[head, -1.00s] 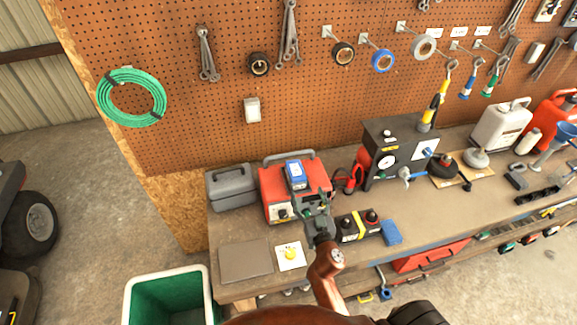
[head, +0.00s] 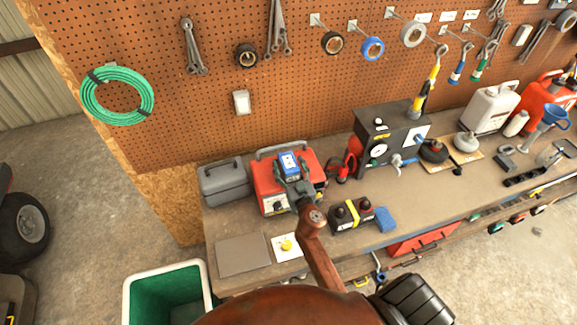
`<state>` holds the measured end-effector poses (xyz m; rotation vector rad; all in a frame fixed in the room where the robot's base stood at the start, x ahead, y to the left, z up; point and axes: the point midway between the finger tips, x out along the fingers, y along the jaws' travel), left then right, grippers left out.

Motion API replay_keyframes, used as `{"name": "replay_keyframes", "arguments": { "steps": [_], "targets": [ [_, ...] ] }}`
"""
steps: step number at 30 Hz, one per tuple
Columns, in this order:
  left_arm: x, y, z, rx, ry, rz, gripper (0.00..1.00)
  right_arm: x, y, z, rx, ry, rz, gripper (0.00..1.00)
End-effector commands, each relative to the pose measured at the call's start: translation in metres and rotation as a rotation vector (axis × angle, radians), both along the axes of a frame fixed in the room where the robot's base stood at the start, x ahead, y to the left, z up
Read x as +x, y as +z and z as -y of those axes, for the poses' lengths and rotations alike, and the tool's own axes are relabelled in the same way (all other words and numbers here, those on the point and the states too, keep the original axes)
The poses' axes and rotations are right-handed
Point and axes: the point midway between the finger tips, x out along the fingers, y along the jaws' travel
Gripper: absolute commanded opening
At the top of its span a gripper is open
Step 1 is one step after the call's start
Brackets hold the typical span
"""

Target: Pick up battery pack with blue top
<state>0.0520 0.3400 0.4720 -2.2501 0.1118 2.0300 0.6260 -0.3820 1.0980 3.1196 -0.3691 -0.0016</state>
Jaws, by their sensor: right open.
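The battery pack with the blue top (head: 289,161) lies on top of the red machine (head: 270,196) with a grey handle, at the left part of the workbench. My right gripper (head: 291,178) is open at the near side of the pack, its fingers overlapping the pack's near edge in the picture. I cannot tell whether the fingers touch it. The near part of the pack is hidden behind the gripper. My left gripper is out of view.
A grey case (head: 223,184) stands left of the red machine. A black battery (head: 352,216) with a yellow strap and a blue sponge (head: 386,220) sit to the right. A grey flat plate (head: 242,254) lies in front. A green bin (head: 165,290) stands on the floor.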

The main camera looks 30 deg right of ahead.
Motion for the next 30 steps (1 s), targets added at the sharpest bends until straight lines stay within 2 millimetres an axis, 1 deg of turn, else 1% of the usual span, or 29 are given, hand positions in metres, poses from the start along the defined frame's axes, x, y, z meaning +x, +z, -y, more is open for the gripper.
{"name": "replay_keyframes", "arguments": {
  "steps": [3,7,16,30],
  "targets": [
    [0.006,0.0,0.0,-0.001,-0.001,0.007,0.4,0.002,0.0,0.001,0.001,0.0,0.0,0.65],
    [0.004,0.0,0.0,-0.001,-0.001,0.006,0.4,0.002,0.0,0.001,0.001,0.0,0.0,0.65],
    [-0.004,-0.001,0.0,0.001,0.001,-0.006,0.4,0.002,0.0,0.001,0.0,0.0,0.0,0.45],
    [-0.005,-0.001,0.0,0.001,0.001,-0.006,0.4,0.002,0.0,0.0,0.001,0.0,0.0,0.12]
  ]
}}
